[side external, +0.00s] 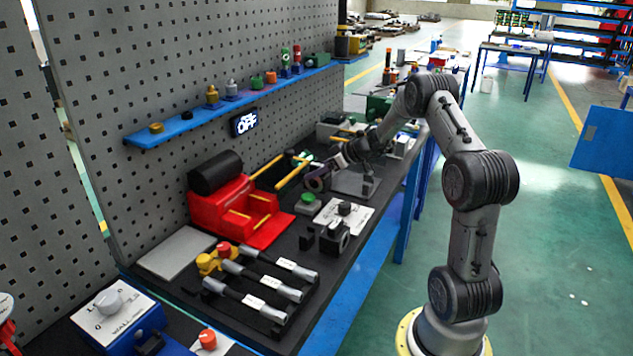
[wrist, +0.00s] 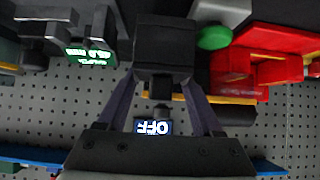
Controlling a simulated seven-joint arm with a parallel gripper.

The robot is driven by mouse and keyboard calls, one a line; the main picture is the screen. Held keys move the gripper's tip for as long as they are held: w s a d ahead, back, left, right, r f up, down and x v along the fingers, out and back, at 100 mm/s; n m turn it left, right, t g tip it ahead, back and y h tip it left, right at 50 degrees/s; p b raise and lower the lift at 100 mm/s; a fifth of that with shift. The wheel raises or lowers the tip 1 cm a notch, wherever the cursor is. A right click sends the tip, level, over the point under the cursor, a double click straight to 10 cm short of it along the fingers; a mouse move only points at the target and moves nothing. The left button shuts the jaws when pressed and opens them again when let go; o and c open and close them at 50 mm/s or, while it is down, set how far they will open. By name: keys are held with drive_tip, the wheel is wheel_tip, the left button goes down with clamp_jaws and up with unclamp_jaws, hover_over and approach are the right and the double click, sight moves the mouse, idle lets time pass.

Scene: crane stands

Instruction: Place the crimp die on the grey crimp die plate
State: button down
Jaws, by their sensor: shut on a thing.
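My gripper (wrist: 163,88) is shut on a dark, blocky part (wrist: 164,52), which I take to be the crimp die. In the wrist view the part lies between the two purplish fingers. In the side view my gripper (side external: 318,181) is small and holds the part above the bench, right of the red machine; the part's outline is unclear there. A flat, bare light grey plate (side external: 176,252) lies at the front left of the bench. Another grey plate (side external: 350,184) lies below and right of my gripper. I cannot tell which is the crimp die plate.
The red machine (side external: 235,210) with a black cylinder stands between the plates. A green button (side external: 308,203), a white panel with a black knob (side external: 344,213) and several grey-black tools (side external: 262,285) crowd the bench. The pegboard (side external: 110,120) and blue shelf (side external: 225,105) rise behind.

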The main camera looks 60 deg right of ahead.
sight(314, 180)
drive_tip(key=shift+w+d+f, duration=0.2)
drive_tip(key=shift+w+f, duration=0.1)
drive_tip(key=shift+f, duration=0.05)
drive_tip(key=shift+w+d+f, duration=0.1)
drive_tip(key=shift+f, duration=1.4)
drive_tip(key=shift+f, duration=0.15)
drive_tip(key=shift+c, duration=0.2)
unclamp_jaws()
drive_tip(key=shift+f, duration=0.15)
